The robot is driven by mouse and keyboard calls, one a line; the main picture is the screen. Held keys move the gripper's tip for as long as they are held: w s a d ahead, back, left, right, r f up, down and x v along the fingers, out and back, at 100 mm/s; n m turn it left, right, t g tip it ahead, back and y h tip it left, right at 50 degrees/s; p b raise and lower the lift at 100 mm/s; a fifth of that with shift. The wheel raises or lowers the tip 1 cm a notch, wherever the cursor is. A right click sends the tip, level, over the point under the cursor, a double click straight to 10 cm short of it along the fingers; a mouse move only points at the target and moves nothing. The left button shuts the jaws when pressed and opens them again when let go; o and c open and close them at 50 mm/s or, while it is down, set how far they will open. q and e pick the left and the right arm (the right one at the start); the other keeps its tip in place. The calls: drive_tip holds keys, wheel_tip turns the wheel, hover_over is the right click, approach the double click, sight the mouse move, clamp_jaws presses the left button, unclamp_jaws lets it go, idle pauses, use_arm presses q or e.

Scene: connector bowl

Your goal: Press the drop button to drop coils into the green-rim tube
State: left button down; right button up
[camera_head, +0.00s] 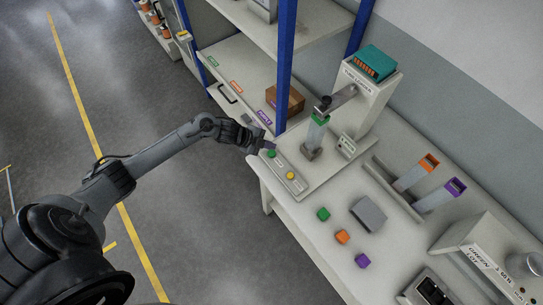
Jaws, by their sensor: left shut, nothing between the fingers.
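The green-rim tube (316,132) stands upright in a small holder beneath the arm (340,97) of the white tube loader (363,95). A teal tray (371,62) with orange-brown pieces sits on top of the loader. A button strip on the bench has a green button (271,153) and a yellow button (290,175). I cannot read which is the drop button. My left gripper (268,143) is shut and empty, its tip just above or at the green button; I cannot tell whether they touch. No coils can be made out inside the tube. My right gripper is not in view.
An orange-rim tube (416,173) and a purple-rim tube (440,195) lie on a rack to the right. Green (323,214), orange (343,236) and purple (362,261) caps lie near a grey block (369,214). A blue post (286,65) stands close behind my left gripper.

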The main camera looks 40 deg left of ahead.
sight(269, 154)
use_arm(q)
drive_tip(key=shift+f+b, duration=0.6)
drive_tip(key=shift+f, duration=0.55)
drive_tip(key=shift+f, duration=0.15)
idle(1.1)
drive_tip(key=shift+f, duration=0.3)
drive_tip(key=shift+f+b, duration=0.55)
drive_tip(key=shift+b, duration=0.05)
idle(0.7)
drive_tip(key=shift+r, duration=0.2)
drive_tip(key=shift+r+p, duration=0.75)
drive_tip(key=shift+p, duration=0.15)
